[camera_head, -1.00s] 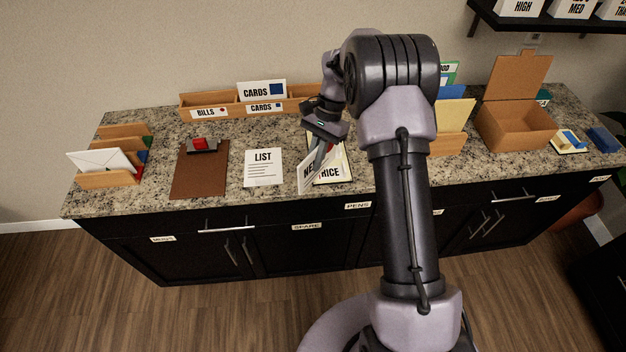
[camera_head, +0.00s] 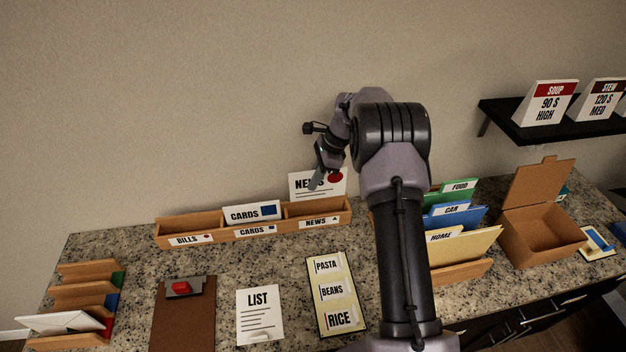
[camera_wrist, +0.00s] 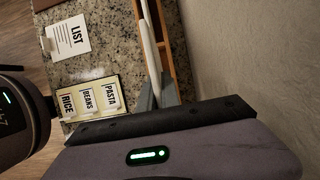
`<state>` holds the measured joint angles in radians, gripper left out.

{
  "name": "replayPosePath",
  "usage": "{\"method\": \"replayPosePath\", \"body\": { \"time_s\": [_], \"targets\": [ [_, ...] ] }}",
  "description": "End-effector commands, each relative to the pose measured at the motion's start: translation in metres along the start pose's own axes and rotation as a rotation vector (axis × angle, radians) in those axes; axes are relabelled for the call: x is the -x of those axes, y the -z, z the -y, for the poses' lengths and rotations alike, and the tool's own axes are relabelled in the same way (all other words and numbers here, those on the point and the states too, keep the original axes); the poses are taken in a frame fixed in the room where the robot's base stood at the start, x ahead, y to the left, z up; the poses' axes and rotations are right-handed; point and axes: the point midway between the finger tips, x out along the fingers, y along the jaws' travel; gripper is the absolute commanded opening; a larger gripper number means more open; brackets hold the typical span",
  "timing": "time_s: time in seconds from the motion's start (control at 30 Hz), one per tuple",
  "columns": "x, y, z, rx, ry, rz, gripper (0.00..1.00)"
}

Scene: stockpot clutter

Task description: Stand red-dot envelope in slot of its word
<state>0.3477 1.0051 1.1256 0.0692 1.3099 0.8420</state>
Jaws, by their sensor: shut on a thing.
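A white envelope (camera_head: 303,184) printed NEWS with a red dot is upright in my gripper (camera_head: 317,182), above the right part of the wooden sorter. My gripper is shut on its top edge. The sorter (camera_head: 171,238) has three slots labelled BILLS, CARDS and NEWS (camera_head: 315,222). A CARDS envelope (camera_head: 251,212) with a blue square stands in the middle slot. The BILLS slot looks empty. In the wrist view the envelope (camera_wrist: 150,50) shows edge-on beside the sorter (camera_wrist: 181,70). Whether its lower edge is inside the NEWS slot I cannot tell.
A LIST sheet (camera_head: 259,316), a PASTA, BEANS, RICE card (camera_head: 336,296) and a brown clipboard (camera_head: 184,320) lie in front. A small rack (camera_head: 90,269) stands left. Folders (camera_head: 460,215) and an open box (camera_head: 539,236) stand right.

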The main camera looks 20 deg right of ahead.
Motion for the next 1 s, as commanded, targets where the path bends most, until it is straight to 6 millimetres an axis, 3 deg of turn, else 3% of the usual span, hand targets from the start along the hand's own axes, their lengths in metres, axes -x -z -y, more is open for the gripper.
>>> {"method": "replayPosePath", "body": {
  "time_s": [0.63,1.0],
  "targets": [
    [-0.076,0.031,0.0,0.001,-0.001,0.0,0.0],
    [-0.083,0.034,0.0,0.001,0.0,0.0,0.0]
  ]
}}
